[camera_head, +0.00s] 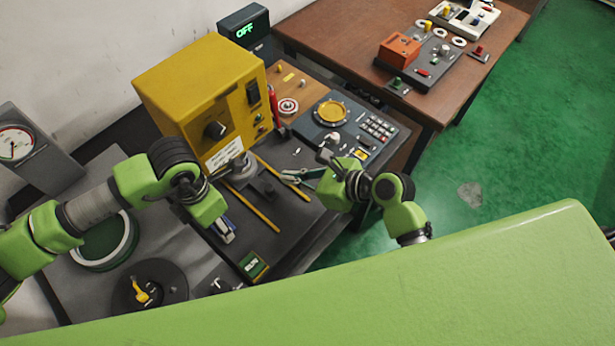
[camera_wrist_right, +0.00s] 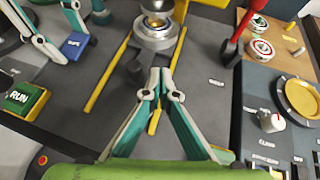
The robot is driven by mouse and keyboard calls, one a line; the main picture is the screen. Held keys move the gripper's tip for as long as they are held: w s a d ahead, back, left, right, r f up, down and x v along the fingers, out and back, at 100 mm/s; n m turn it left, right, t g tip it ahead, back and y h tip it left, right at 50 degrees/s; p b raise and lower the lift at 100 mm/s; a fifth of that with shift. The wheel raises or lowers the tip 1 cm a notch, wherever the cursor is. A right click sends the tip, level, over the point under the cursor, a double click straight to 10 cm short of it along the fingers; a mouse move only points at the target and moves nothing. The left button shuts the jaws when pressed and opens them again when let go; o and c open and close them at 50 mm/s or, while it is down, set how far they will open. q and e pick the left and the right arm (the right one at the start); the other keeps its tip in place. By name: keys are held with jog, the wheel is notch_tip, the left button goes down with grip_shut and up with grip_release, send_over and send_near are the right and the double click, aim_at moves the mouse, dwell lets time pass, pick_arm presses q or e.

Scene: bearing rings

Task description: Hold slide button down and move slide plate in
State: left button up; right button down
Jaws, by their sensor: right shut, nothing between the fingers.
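The slide lies between two yellow rails (camera_wrist_right: 108,72) under the yellow press. It shows a round metal seat (camera_wrist_right: 155,38) and a dark knob (camera_wrist_right: 137,69) in front; the plate's exact outline is unclear. My right gripper (camera_wrist_right: 160,74) is shut and empty, its tips over the rail area just right of the knob. It also shows in the head view (camera_head: 286,178). A blue button (camera_wrist_right: 77,45) with an unclear label sits left of the rails. My left gripper (camera_head: 226,238) has its fingers spread at this button; whether they touch it I cannot tell.
The yellow press (camera_head: 200,95) stands behind the slide. A green RUN button (camera_wrist_right: 25,99) is at the front left. A panel with a yellow dial (camera_head: 332,111) and keypad is at the right. A red-handled tool (camera_wrist_right: 243,30) stands near the right rail.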

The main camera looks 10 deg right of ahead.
pick_arm(q)
jog(key=shift+s, duration=0.1)
pick_arm(e)
jog(key=v, duration=0.5)
jog(key=shift+s+d+r, duration=0.15)
jog(key=shift+s, duration=0.05)
pick_arm(q)
jog(key=o, duration=1.2)
jog(key=shift+c, duration=0.2)
notch_tip(320, 180, up, 12)
